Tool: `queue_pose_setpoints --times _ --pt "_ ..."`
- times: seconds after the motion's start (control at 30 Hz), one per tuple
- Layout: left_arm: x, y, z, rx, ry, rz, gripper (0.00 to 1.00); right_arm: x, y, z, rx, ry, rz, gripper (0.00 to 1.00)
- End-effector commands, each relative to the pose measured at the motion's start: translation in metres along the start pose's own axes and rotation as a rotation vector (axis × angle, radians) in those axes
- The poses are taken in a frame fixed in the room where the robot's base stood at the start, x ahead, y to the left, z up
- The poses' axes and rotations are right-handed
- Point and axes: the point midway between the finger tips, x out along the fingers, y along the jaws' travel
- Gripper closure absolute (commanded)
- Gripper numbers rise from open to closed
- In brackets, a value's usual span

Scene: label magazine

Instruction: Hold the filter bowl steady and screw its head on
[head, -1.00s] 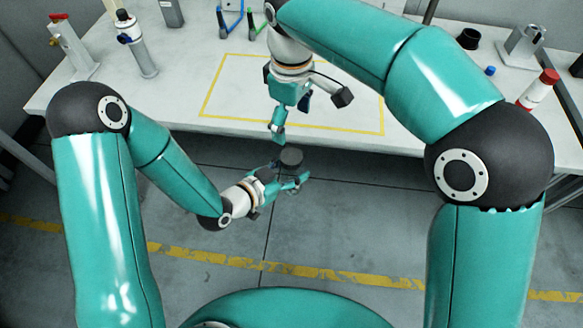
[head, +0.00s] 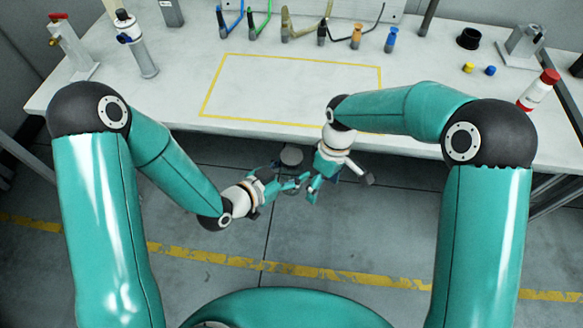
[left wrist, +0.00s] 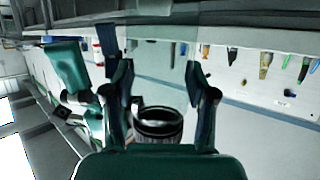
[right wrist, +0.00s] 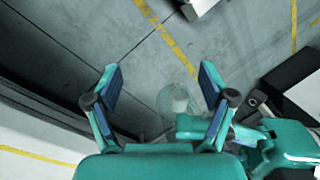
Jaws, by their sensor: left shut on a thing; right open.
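In the left wrist view the bowl (left wrist: 158,127) is a cylinder with a dark rim between the fingers. It looks pale and translucent in the right wrist view (right wrist: 178,101). My left gripper (head: 291,181) is shut on it. My right gripper (head: 317,188) is open and empty, just right of and below the bowl, close to the left fingers.
The table has a bare yellow-outlined area (head: 290,90). Several coloured tools stand along its back. A silver cylinder (head: 142,55) stands at the left. A black cup (head: 468,39), a metal stand (head: 522,45) and a red-capped bottle (head: 538,90) are at the right.

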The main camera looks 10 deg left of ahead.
Motion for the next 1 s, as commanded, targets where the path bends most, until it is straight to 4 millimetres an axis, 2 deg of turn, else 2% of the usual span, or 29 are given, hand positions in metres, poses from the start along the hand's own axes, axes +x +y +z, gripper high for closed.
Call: queue_pose_setpoints --times 0.03,0.2,0.4,0.53,0.7,0.83,1.0 --pt "0.000 0.000 -0.001 0.001 0.001 0.000 1.00 0.022 0.002 0.011 0.065 0.025 -0.027 0.17" --pt "0.000 0.000 -0.001 0.001 0.001 0.000 1.00 0.085 0.000 0.042 0.310 0.134 -0.094 0.17" --pt "0.000 0.000 -0.001 0.000 0.001 0.000 1.00 0.138 -0.013 0.087 0.630 0.242 -0.147 0.17" --pt "0.000 0.000 -0.001 0.000 0.001 0.000 1.00 0.156 -0.023 0.115 0.818 0.295 -0.159 0.17" --pt "0.000 0.000 -0.001 0.000 0.001 0.000 1.00 0.167 -0.033 0.142 0.984 0.336 -0.158 0.17" --pt "0.000 0.000 -0.001 0.000 0.001 0.000 1.00 0.170 -0.036 0.151 1.043 0.351 -0.153 0.17" --pt "0.000 0.000 -0.001 0.000 0.001 0.000 1.00 0.170 -0.037 0.153 1.059 0.357 -0.151 0.17"
